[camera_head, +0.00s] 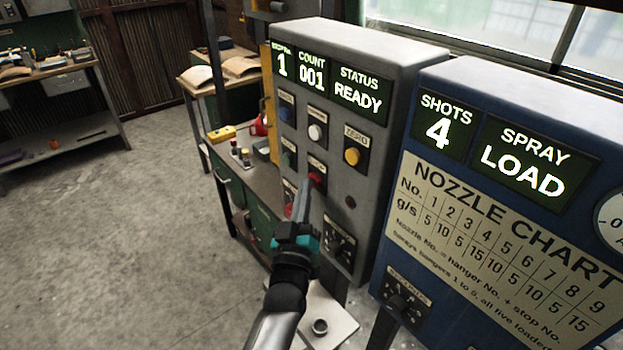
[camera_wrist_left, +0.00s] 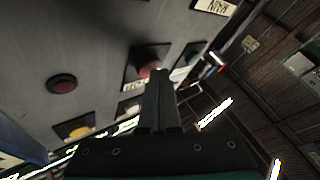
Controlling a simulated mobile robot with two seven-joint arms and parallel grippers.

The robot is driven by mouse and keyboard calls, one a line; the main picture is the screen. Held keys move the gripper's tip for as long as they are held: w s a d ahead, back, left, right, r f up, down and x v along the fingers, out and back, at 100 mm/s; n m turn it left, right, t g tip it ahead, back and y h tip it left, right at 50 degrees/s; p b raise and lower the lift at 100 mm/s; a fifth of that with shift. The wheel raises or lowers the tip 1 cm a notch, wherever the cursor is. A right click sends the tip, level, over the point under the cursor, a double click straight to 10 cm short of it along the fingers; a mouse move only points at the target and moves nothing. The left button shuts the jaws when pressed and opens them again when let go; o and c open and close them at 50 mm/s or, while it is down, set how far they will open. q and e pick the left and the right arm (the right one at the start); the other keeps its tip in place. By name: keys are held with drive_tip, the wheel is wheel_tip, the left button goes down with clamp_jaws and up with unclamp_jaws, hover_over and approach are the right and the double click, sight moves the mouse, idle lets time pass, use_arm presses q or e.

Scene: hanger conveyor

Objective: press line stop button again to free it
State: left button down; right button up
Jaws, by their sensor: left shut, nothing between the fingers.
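The grey control panel (camera_head: 385,75) faces my left arm. A red button (camera_head: 316,180) sits on a dark plate below the white button; its small label is not readable, so I cannot confirm it is the line stop. My left gripper (camera_head: 303,187) is shut and empty, pointing at the panel just left of this button. In the left wrist view the fingertips (camera_wrist_left: 160,74) overlap the lower right edge of the red button (camera_wrist_left: 147,66). I cannot tell whether they touch it. My right gripper is out of view.
Nearby are a white button (camera_head: 315,132), a yellow button (camera_head: 351,156), a green button (camera_head: 288,159) and a dark red round part (camera_head: 350,202). The panel displays (camera_head: 330,85) read 1, 001 and READY. A blue spray cabinet (camera_head: 470,75) stands close on the right. Floor at left is clear.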

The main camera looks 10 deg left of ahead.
use_arm(q)
drive_tip(key=shift+s, duration=0.15)
drive_tip(key=s+a+p, duration=0.2)
drive_tip(key=s+a, duration=0.1)
drive_tip(key=s, duration=0.1)
drive_tip(key=shift+s+a, duration=0.35)
drive_tip(key=shift+a, duration=0.05)
